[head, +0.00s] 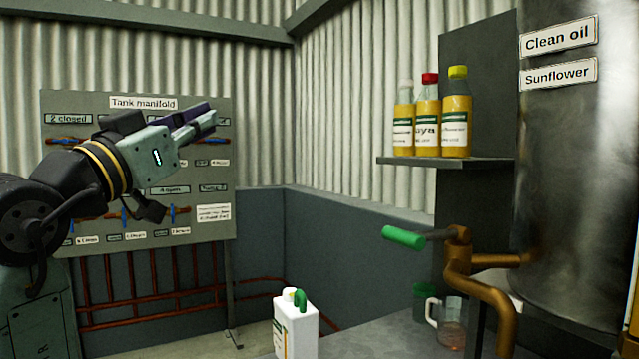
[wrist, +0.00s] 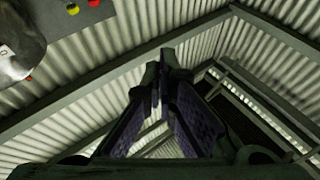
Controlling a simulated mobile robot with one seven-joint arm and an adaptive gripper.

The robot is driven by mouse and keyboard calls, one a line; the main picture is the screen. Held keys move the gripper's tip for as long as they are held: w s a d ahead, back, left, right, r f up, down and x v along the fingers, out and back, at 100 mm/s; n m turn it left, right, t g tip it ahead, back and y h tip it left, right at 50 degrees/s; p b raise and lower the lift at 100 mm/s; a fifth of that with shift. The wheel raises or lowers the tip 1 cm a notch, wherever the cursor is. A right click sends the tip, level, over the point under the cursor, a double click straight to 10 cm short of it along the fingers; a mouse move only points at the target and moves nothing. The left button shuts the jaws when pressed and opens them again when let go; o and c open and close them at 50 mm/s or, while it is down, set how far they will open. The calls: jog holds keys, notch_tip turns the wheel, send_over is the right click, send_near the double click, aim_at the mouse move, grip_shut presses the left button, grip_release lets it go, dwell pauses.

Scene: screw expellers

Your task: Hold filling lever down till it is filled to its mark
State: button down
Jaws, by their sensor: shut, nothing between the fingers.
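The lever with a green grip (head: 404,237) sticks out left from a brass valve (head: 458,262) on the metal tank (head: 585,180) labelled "Clean oil" and "Sunflower". The lever looks about level. The valve's spout bends down and leaves the bottom of the head view; what is under its end is hidden. No fill mark can be made out. My gripper (head: 207,122) is shut and empty, raised at the left in front of the manifold board, well apart from the lever. In the wrist view its fingers (wrist: 164,62) point up toward the roof.
A white jug (head: 296,328) with a green handle stands at the bottom centre. A glass mug (head: 452,322) and a green container (head: 424,300) stand on the bench behind the spout. Oil bottles (head: 428,118) stand on a shelf (head: 440,161). Open air lies between gripper and lever.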

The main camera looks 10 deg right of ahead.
jog(key=s+d+f+m+g+y+p, duration=0.1)
jog(key=s+d+m+g, duration=0.2)
jog(key=d+g, duration=0.4)
jog(key=s+d+f+m+g+p, duration=0.1)
jog(key=s+d+m+g+p, duration=0.1)
jog(key=s+d+g, duration=0.4)
jog(key=d+m+g, duration=0.1)
jog(key=d, duration=0.2)
jog(key=shift+d+f+m+y, duration=0.2)
jog(key=shift+d+m+y, duration=0.1)
jog(key=shift+y, duration=0.1)
jog(key=shift+s+d, duration=0.1)
jog(key=s+a+f+x, duration=0.1)
jog(key=f+x, duration=0.1)
jog(key=x, duration=1)
jog(key=shift+w+f, duration=0.15)
jog(key=shift+f, duration=0.3)
jog(key=shift+d, duration=0.1)
